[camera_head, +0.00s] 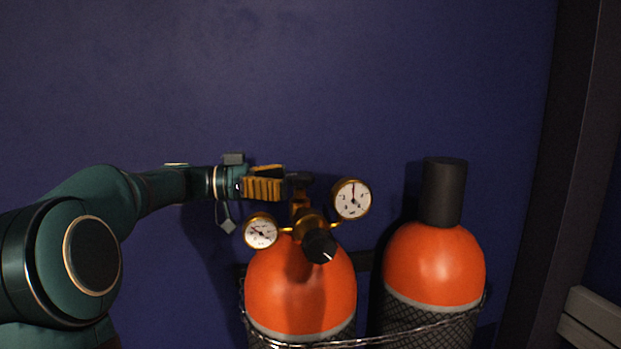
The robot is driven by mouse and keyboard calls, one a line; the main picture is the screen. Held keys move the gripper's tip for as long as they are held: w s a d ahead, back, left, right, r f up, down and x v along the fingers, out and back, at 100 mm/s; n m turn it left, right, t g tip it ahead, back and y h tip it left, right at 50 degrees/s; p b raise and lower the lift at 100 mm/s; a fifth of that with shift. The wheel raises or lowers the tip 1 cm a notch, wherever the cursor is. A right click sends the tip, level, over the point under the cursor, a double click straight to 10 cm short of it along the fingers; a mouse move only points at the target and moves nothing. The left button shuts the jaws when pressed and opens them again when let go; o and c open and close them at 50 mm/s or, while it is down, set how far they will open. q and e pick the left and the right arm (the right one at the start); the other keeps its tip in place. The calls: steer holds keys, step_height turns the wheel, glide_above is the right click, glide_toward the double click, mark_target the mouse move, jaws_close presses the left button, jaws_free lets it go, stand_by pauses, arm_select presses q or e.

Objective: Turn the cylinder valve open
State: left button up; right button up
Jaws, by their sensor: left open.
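An orange gas cylinder (300,290) stands upright at the lower middle. On its top sits a brass valve and regulator with two round white gauges, the left one (261,231) lower than the right one (352,199). A black regulator knob (320,246) with a white mark faces me. The dark cylinder valve knob (299,178) is at the top of the brass stem. My left gripper (282,181) reaches in from the left with ribbed yellow fingers, open, its tips right at the knob's left side. I cannot tell whether they touch it. My right gripper is not in view.
A second orange cylinder (434,265) with a black cap (443,190) stands to the right. A chain (375,341) runs across both cylinders. The dark blue wall (300,80) is close behind. A dark post (568,150) and a grey ledge (592,320) are at the right.

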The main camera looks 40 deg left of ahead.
mark_target(311, 181)
arm_select(q)
steer(key=shift+p+x, duration=0.3)
steer(key=shift+x, duration=2.45)
steer(key=shift+c, duration=0.4)
steer(key=c, duration=1.3)
steer(key=shift+o, duration=0.2)
steer(key=shift+f, duration=0.1)
